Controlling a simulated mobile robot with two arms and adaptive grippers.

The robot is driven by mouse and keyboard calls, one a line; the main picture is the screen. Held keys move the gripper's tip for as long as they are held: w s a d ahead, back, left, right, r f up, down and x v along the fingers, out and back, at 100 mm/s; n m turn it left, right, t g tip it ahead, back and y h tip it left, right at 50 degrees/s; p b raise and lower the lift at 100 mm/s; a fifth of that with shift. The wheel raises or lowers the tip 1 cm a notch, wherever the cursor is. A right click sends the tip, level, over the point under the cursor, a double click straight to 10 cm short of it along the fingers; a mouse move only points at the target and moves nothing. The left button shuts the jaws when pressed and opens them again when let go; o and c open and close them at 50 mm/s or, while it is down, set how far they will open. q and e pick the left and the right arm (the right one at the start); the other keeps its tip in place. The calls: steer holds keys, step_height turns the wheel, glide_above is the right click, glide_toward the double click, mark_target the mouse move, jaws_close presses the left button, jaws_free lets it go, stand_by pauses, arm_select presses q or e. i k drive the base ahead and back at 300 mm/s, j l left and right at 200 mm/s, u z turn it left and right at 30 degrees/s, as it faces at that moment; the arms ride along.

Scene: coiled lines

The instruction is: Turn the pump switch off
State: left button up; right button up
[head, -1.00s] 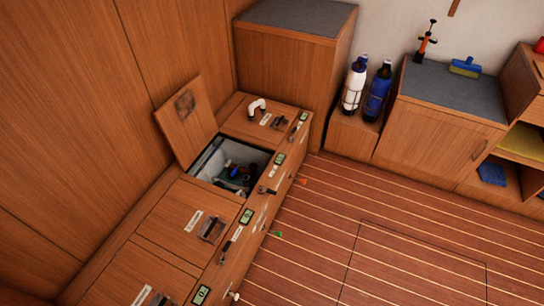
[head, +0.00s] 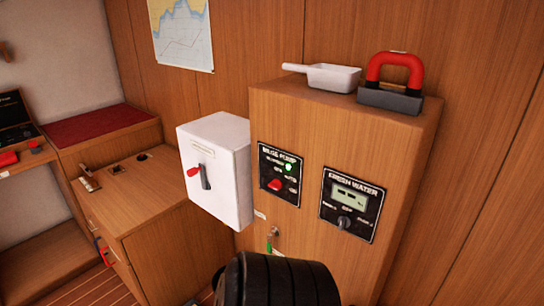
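A black bilge pump panel (head: 279,175) is on the left of the wooden cabinet's front. It has a red rotary switch (head: 274,185) and a lit green lamp (head: 289,168). The small position labels around the switch are too blurred to read surely. To its right is a black fresh water panel (head: 351,204) with a grey-green display and a dark knob (head: 345,223). A black ribbed part of my own body stands at the bottom centre, below the panels. No gripper fingers show.
A white box (head: 216,171) with a red-tipped lever stands left of the panels. A key with a green tag (head: 270,243) hangs below them. A white scoop (head: 328,77) and a red-handled block (head: 392,83) lie on the wooden cabinet (head: 300,110).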

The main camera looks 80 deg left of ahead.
mark_target(277, 185)
steer(key=u, duration=2.65)
steer(key=i+j+u, duration=0.1)
steer(key=j+u, duration=0.15)
steer(key=j, duration=0.3)
